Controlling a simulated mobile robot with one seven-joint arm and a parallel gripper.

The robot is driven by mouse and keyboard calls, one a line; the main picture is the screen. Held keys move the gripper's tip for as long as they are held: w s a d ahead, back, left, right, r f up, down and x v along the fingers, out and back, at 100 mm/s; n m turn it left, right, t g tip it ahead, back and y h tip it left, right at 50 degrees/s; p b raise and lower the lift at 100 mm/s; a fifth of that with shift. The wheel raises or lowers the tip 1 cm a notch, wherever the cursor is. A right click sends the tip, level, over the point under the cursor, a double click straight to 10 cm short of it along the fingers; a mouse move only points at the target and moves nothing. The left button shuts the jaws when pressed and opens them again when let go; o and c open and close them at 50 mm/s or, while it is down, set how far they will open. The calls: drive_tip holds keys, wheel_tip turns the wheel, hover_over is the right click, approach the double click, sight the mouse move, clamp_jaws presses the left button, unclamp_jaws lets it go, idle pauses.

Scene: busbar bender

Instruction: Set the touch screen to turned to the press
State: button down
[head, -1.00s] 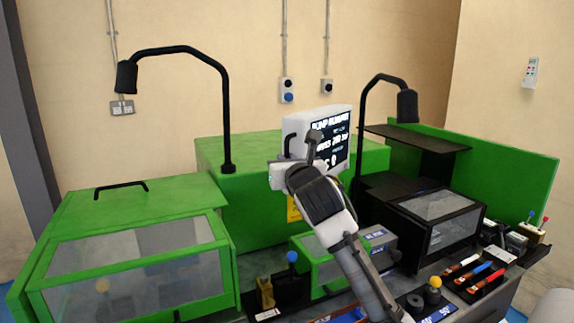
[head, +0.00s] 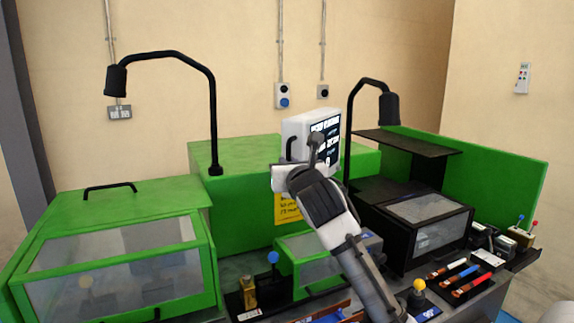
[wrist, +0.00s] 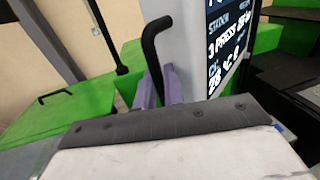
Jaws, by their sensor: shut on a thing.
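The touch screen (head: 328,138) is a white box with a dark lit face, standing in front of the green cabinet. Its face points to the right, seen at a slant. It also shows in the wrist view (wrist: 228,45), with white text on its face. A black bent handle (wrist: 149,45) stands out from its left side. My gripper (wrist: 160,86) is shut on the handle's lower end. In the head view my wrist hides the screen's lower part, and the gripper's fingertips are hard to make out there.
Black bent lamps stand left (head: 212,110) and right (head: 388,105) of the screen. A green guarded box (head: 120,245) is at left. A black windowed box (head: 425,225) is at right. Levers and tools crowd the front right bench.

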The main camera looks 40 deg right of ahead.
drive_tip(key=shift+s+d, duration=0.35)
drive_tip(key=shift+d, duration=0.2)
drive_tip(key=c, duration=1.8)
unclamp_jaws()
drive_tip(key=shift+c, duration=0.2)
drive_tip(key=a+b+v, duration=0.1)
drive_tip(key=b+v, duration=0.3)
drive_tip(key=v, duration=0.9)
drive_tip(key=shift+a, duration=0.2)
drive_tip(key=shift+s, duration=0.15)
drive_tip(key=shift+f, duration=0.1)
